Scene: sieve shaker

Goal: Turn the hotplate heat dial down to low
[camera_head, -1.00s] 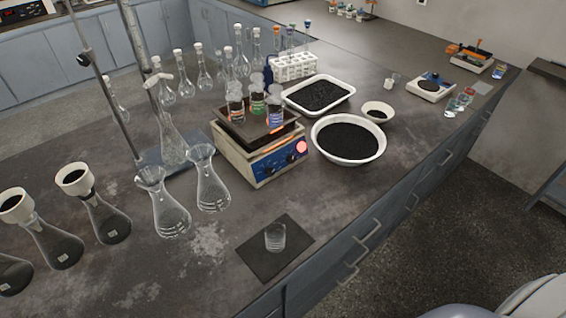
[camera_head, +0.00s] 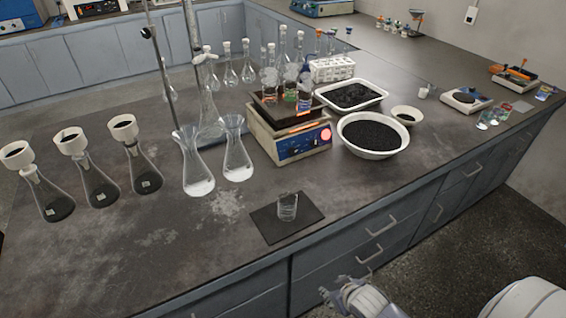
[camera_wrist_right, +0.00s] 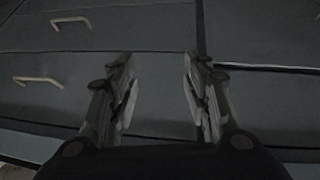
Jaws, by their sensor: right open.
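The hotplate (camera_head: 262,135) stands on the bench, a pale box with a dark top plate and a blue front panel. Dark dials (camera_head: 289,155) sit on the panel beside a glowing red light (camera_head: 326,135); the dial markings are too small to read. Several steaming beakers (camera_head: 304,98) stand on its top. My right gripper (camera_head: 345,292) is low at the bottom of the head view, in front of the drawers and well away from the hotplate. In the right wrist view its two fingers (camera_wrist_right: 160,85) are apart with nothing between them. My left gripper is out of view.
A clear beaker (camera_head: 287,207) stands on a dark mat (camera_head: 262,222) near the front edge. Drawer handles (camera_head: 380,226) stick out from the bench front.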

